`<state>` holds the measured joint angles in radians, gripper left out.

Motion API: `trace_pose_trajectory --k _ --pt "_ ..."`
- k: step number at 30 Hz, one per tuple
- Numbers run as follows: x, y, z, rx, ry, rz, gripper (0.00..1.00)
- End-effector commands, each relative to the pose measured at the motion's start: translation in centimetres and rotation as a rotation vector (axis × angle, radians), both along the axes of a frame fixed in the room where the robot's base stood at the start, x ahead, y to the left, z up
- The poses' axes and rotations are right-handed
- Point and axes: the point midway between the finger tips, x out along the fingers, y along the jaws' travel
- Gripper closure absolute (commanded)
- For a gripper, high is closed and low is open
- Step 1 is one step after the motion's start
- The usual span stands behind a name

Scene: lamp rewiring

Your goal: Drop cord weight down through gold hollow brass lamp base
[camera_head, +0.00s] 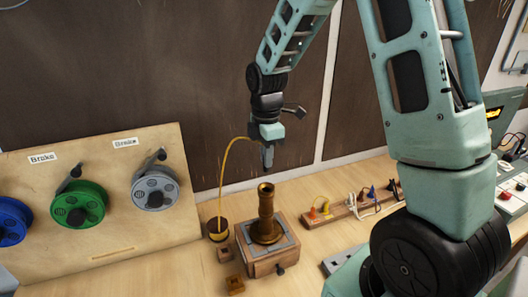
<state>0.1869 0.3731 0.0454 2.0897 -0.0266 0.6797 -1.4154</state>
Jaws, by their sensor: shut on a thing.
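The gold hollow brass lamp base (266,217) stands upright on a wooden block with a grey top plate, near the middle of the bench. My gripper (267,157) hangs above the lamp base's open top, pointing down, with a clear gap between them. It is shut on the cord weight, which is too small and dark to tell from the fingers. A yellow cord (225,157) arches from the gripper's left side down to a small dark round container (218,231) left of the block.
Blue, green (77,206) and grey (155,188) reels hang on a wooden board at left. Small wooden blocks (234,285) lie in front of the container. A rack of coloured plugs (345,207) stands at right. My arm covers the right side.

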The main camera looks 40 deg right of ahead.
Motion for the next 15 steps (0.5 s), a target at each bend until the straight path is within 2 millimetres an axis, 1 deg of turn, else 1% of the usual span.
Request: trace_pose_trajectory --k 15 --pt "0.0 0.0 -3.2 0.000 0.001 0.000 1.00"
